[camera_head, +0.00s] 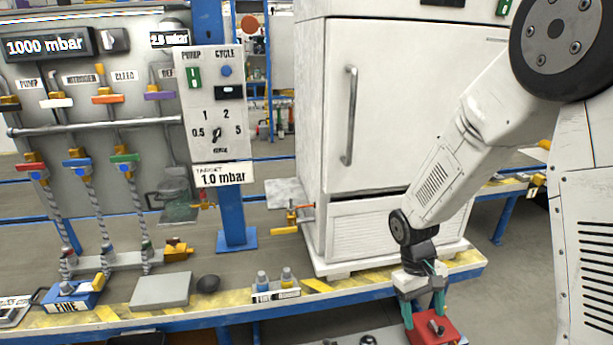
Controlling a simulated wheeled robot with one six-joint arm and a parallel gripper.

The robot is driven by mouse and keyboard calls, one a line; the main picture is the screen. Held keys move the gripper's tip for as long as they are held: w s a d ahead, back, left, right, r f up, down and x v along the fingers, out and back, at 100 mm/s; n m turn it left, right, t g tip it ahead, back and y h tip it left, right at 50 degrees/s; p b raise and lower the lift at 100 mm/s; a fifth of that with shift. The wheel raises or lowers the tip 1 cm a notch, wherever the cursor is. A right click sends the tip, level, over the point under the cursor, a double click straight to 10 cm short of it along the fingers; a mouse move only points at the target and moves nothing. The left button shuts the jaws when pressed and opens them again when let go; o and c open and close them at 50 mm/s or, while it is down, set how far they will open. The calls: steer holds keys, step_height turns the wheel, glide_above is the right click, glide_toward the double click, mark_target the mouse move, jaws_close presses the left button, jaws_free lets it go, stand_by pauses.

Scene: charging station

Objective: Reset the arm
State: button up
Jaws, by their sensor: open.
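My arm reaches in from the upper right and bends down in front of the white cabinet. My gripper (423,309) points downward at the front edge of the bench, its two teal fingers apart. A red box (431,332) with a dark knob on top sits just below and between the fingertips. I cannot tell whether the fingers touch it. The lower part of the red box is cut off by the picture's edge.
A tall white cabinet (380,100) stands behind my arm. A panel with hoses and valves (90,110) is at left, beside a control box (214,105). The bench (330,302) holds a blue FINE box (72,297), a grey plate (160,290) and a small bottle tray (275,293).

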steer(key=s+r+m+t+y, duration=0.1)
steer(key=s+r+t, duration=0.1)
steer(key=s+r, duration=0.8)
steer(key=s+r+m+t+y, duration=0.1)
steer(key=s+r+m+t, duration=0.1)
steer(key=s+r, duration=0.7)
steer(key=shift+s+d+r+t, duration=0.25)
steer(key=shift+s+r+t, duration=0.15)
steer(key=shift+r, duration=2.65)
